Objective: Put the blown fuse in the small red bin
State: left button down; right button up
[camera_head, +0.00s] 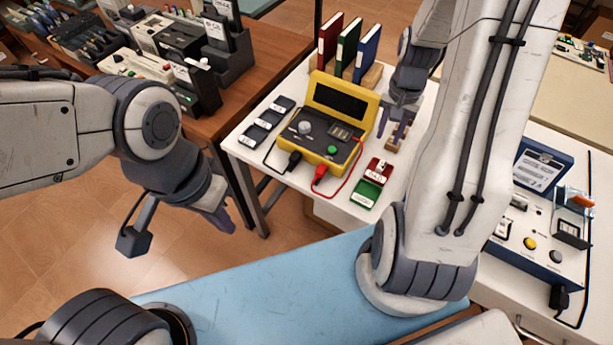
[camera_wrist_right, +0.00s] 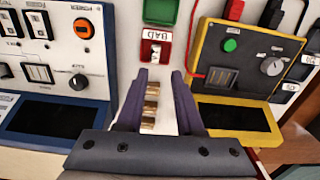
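The small red bin (camera_head: 377,168), labelled BAD, stands on the white table with a small pale item at it that I cannot make out. It also shows in the right wrist view (camera_wrist_right: 165,37). Several brass-coloured pieces (camera_wrist_right: 151,106), apparently fuses, sit in a row between the fingers of my right gripper (camera_wrist_right: 160,76). That gripper is open, over a small wooden rack (camera_head: 391,144), partly hidden in the head view. Which fuse is blown I cannot tell. My left gripper (camera_head: 221,219) hangs over the floor, away from the table, its finger gap unclear.
A green bin (camera_head: 364,193) adjoins the red one. A yellow tester (camera_head: 323,162) with red and black leads stands left of them, with small labelled trays (camera_head: 269,119) beyond. Upright binders (camera_head: 347,47) stand behind. A blue-white device (camera_head: 541,245) is at right.

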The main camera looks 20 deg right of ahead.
jog(key=s+a+r+n, duration=0.1)
jog(key=a+r+n, duration=0.3)
jog(key=a, duration=0.6)
jog(key=s+a+r+n, duration=0.2)
jog(key=a+r+n, duration=0.2)
jog(key=a, duration=0.5)
jog(key=s+a+r+n+y, duration=0.1)
jog(key=s+a+r+n, duration=0.2)
jog(key=s+a+n, duration=0.5)
jog(key=s+a, duration=0.2)
jog(key=s, duration=0.3)
jog(key=shift+s+a+r+n, duration=0.15)
jog(key=shift+a+r+n, duration=0.15)
jog(key=shift+n, duration=0.1)
